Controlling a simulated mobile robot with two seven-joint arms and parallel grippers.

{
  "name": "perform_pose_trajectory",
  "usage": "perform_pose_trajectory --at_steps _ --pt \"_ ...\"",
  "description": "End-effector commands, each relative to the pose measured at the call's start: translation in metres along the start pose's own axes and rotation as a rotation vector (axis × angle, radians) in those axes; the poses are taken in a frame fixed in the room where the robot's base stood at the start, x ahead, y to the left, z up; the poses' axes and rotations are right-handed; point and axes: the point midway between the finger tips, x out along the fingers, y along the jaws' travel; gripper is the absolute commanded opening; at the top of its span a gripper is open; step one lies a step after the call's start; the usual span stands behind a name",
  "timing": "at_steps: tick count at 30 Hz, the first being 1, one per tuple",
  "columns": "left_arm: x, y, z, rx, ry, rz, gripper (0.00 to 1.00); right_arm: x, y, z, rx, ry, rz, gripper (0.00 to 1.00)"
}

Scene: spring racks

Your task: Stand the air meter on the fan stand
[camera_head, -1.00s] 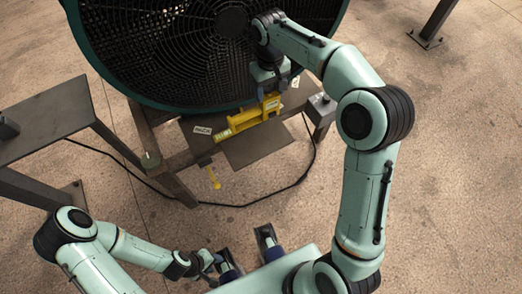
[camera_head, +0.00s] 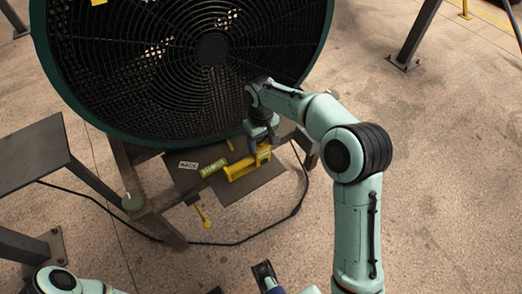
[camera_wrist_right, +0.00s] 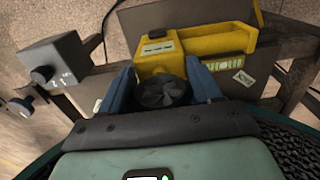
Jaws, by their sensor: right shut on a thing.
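The air meter (camera_head: 240,168) is yellow, with a dark round vane (camera_wrist_right: 163,91) that sits between my right fingertips in the wrist view. Its yellow body (camera_wrist_right: 212,42) extends beyond the fingers, over a dark flat plate. My right gripper (camera_head: 262,143) is shut on the meter just in front of the big fan. The fan stand's plate (camera_head: 255,183) lies below it. I cannot tell whether the meter touches the plate. My left gripper (camera_head: 240,282) is partly cut off at the bottom edge, its fingers spread and empty.
A large round fan (camera_head: 185,75) stands behind. A yellow-tipped piece (camera_head: 204,217) hangs below. A cable crosses the floor.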

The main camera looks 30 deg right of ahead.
Motion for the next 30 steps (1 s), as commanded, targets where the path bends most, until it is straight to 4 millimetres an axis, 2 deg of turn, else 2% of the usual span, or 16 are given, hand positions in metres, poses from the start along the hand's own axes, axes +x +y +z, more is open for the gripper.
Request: perform_pose_trajectory --at_steps 6,9,23,24,25,26,30 --pt "0.005 -0.001 -0.003 0.001 0.008 0.002 0.43 0.039 0.000 0.001 0.000 -0.004 0.000 0.04" --pt "0.007 -0.001 -0.004 0.001 0.011 0.003 0.43 0.050 0.000 0.000 0.001 -0.001 0.001 0.04" --pt "0.008 -0.001 -0.005 0.001 0.014 0.003 0.43 0.058 0.000 0.000 0.001 -0.001 0.000 0.04" --pt "0.008 -0.001 -0.005 0.001 0.014 0.003 0.43 0.058 0.000 0.000 0.000 -0.002 0.000 0.76" --pt "0.007 -0.001 -0.005 0.001 0.014 0.003 0.43 0.057 0.000 0.000 0.000 -0.002 0.000 0.86" --pt "0.007 -0.001 -0.005 0.001 0.014 0.003 0.43 0.057 0.000 0.000 0.000 -0.002 0.000 0.89" --pt "0.007 -0.001 -0.005 0.001 0.014 0.003 0.43 0.057 0.000 0.000 0.000 -0.002 0.000 0.89"
